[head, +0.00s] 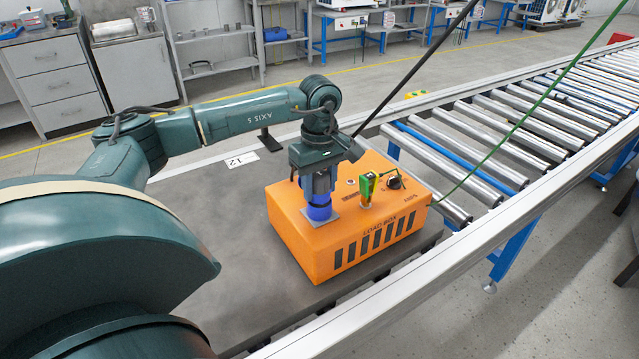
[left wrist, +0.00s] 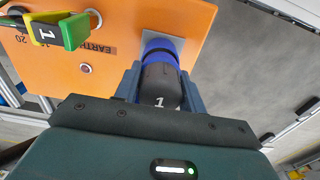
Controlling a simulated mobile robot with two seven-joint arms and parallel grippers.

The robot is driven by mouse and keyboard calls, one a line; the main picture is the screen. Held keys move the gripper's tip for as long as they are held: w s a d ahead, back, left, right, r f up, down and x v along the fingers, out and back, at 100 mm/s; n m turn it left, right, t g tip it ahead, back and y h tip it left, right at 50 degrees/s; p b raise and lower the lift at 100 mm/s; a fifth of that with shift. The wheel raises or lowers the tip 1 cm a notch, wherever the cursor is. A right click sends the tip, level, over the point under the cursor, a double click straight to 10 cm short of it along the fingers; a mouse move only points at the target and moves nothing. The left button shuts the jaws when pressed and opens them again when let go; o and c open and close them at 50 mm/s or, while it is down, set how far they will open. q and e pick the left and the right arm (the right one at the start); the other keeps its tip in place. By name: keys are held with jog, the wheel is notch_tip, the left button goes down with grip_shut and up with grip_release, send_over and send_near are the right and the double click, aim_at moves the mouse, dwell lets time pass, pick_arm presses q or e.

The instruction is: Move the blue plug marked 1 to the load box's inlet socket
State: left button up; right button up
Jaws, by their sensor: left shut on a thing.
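The orange load box (head: 345,265) stands on a dark plate. My left gripper (head: 318,183) is above its top at the back left, pointing down, shut on the blue plug. The collar meets the inlet socket's grey flange (left wrist: 176,43) on the box; the flange also shows in the head view (head: 322,220). The plug looks in line with the socket. I cannot tell how deep it sits. My right gripper is not in view.
A green and yellow earth clip (head: 367,190) marked 1 stands close beside on the box, with a green cable (head: 510,140) rising right. A black cable (head: 420,68) runs up right from near my gripper. A roller conveyor (head: 520,130) lies to the right.

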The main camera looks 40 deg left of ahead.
pick_arm(q)
jog(key=shift+f+b, duration=0.35)
jog(key=shift+f, duration=0.15)
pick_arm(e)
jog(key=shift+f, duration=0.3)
pick_arm(q)
jog(key=o, duration=1.4)
jog(key=shift+r, duration=0.3)
notch_tip(320, 180, up, 11)
jog(key=shift+r+p, duration=0.2)
jog(key=shift+p, duration=0.3)
jog(key=shift+r, duration=0.6)
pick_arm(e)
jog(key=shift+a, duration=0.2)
